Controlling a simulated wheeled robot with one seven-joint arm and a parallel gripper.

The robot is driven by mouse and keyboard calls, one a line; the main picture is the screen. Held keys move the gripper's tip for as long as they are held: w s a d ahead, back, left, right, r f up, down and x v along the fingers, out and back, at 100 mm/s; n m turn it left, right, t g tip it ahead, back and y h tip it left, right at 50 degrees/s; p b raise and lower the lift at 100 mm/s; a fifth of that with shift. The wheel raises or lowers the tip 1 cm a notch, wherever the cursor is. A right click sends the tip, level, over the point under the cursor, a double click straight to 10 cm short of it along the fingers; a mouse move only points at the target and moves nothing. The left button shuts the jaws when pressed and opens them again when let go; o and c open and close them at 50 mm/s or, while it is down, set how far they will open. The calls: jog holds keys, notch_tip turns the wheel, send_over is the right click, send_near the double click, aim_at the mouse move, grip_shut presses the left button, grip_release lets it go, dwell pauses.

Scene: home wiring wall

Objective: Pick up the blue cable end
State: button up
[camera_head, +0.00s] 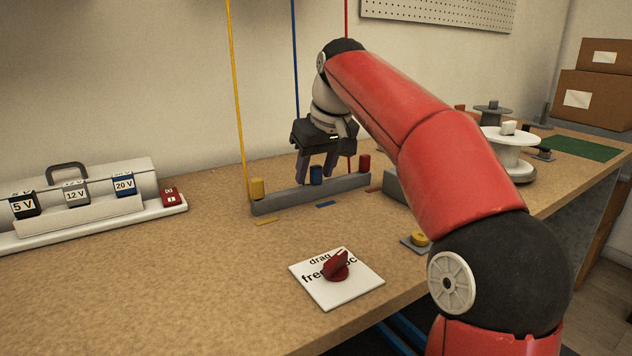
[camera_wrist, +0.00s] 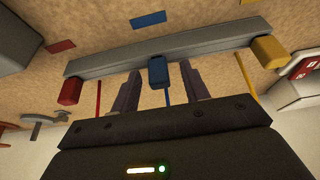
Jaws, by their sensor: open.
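The blue cable end (camera_head: 316,175) is a small blue block at the middle of a grey rail (camera_head: 287,202), with a blue cable (camera_head: 294,60) rising up the wall. My gripper (camera_head: 318,170) points down at it from above and behind. In the wrist view the blue end (camera_wrist: 157,72) lies between my two fingers (camera_wrist: 160,88), with a gap visible on each side. The fingers are open and hold nothing. The yellow cable end (camera_head: 257,188) sits at the rail's left and the red cable end (camera_head: 364,162) at its right.
Yellow, blue (camera_head: 326,204) and red marks lie on the bench before the rail. A white plate with a red knob (camera_head: 337,265) lies in front. A power unit with voltage blocks (camera_head: 75,192) stands left. White spools (camera_head: 507,145) stand right. The front-left bench is clear.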

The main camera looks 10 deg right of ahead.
jog(key=shift+c, duration=0.4)
grip_shut()
jog(key=shift+r, duration=0.1)
